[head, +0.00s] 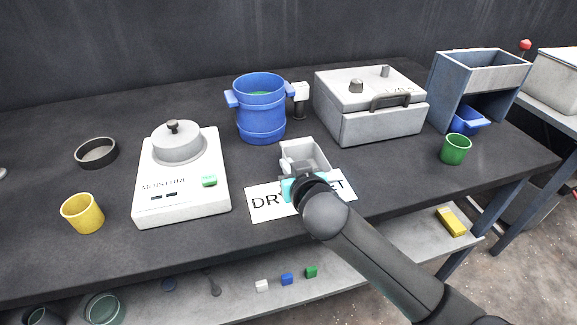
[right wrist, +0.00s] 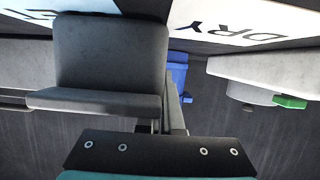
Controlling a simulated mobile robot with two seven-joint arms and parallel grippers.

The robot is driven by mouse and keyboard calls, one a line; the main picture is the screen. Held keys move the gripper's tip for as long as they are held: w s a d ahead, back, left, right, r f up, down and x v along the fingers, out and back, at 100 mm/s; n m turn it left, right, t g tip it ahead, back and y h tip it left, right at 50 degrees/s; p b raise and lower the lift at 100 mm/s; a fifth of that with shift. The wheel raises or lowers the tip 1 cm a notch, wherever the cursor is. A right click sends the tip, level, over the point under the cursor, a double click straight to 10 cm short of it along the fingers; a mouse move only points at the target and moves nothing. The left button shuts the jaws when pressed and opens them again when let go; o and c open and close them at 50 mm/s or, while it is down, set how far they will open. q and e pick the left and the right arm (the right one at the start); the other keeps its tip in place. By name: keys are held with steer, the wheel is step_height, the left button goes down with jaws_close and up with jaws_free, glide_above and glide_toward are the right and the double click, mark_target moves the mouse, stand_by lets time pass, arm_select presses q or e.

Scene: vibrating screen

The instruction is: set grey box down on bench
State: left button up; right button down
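In the right wrist view, which is upside down, the grey box (right wrist: 110,50) is large and close beside the fingers. The fingertips are mostly hidden, and I cannot tell whether the box touches the bench or hangs just above it. My left gripper is not in view.
A blue bucket (head: 262,115) stands behind the box. A grey lidded case (head: 370,110) is to the right, and a moisture balance (head: 180,195) to the left. A green cup (head: 455,149) and yellow cup (head: 83,213) stand farther out. My arm covers part of the mat.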

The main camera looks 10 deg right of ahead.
steer(key=shift+f, duration=0.2)
steer(key=c, duration=1.1)
jaws_free()
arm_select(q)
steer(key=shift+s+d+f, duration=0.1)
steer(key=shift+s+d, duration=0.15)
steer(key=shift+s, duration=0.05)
arm_select(e)
steer(key=shift+r, duration=0.1)
steer(key=shift+r, duration=0.25)
steer(key=shift+s, duration=0.3)
steer(key=p+v, duration=0.2)
steer(key=v, duration=0.8)
steer(key=shift+s, duration=0.1)
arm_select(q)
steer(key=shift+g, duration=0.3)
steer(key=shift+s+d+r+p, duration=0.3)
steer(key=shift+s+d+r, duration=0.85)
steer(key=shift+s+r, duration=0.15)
arm_select(e)
steer(key=shift+s+r, duration=0.25)
steer(key=shift+s, duration=0.3)
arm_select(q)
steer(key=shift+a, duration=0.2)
arm_select(e)
steer(key=shift+d, duration=0.1)
